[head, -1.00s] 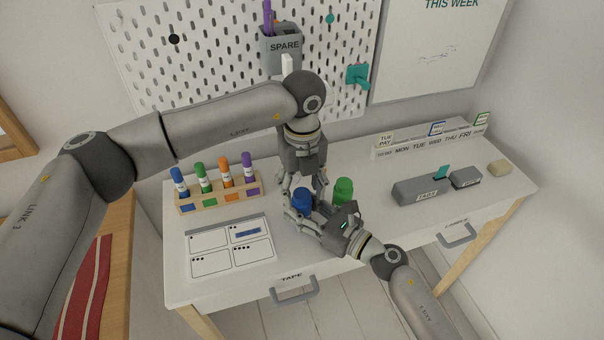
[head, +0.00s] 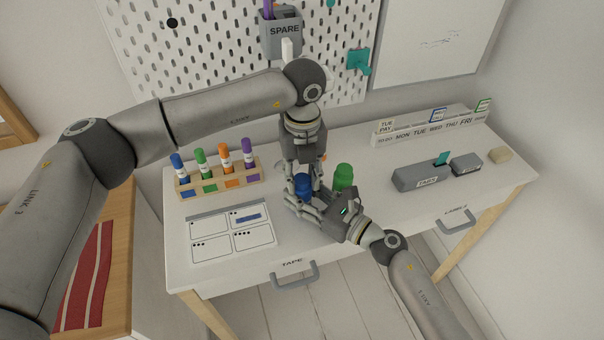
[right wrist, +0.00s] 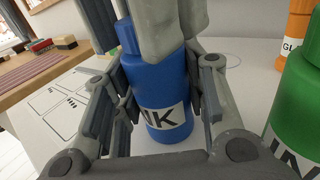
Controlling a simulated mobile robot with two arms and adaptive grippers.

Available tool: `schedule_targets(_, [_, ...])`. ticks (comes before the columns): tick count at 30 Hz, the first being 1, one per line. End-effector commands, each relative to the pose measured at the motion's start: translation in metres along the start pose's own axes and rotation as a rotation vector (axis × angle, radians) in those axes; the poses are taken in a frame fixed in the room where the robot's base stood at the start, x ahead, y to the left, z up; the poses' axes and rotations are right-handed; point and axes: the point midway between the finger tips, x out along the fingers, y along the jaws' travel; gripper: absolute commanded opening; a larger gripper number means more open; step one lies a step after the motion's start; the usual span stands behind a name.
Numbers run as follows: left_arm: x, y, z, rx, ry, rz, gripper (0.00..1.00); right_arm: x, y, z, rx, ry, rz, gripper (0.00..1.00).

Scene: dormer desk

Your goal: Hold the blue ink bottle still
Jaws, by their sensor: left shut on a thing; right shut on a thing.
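The blue ink bottle (head: 303,184) stands upright near the desk's front edge, and its label shows in the right wrist view (right wrist: 166,112). My right gripper (head: 312,200) is shut on its body, one finger on each side. My left gripper (head: 304,178) reaches down from above and is shut at the bottle's top; its pale fingers also show in the right wrist view (right wrist: 172,30). They hide part of the blue cap (right wrist: 127,36), so the exact contact there is unclear.
A green ink bottle (head: 344,177) stands close on the right. An orange glue bottle (right wrist: 295,35) is behind it. A marker rack (head: 219,181) and a card sheet (head: 232,240) lie left. A grey tabs box (head: 420,175) is right. The desk's front edge is near.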

Motion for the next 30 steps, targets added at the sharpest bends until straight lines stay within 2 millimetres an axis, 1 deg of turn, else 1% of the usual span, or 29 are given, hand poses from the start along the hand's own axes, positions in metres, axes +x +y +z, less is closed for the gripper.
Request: schedule_targets(30, [0.0010,0.0001,0.0005,1.797,0.001,-0.002,0.05,-0.0004,-0.0002,-0.0017,0.001,0.003,-0.001,0.00])
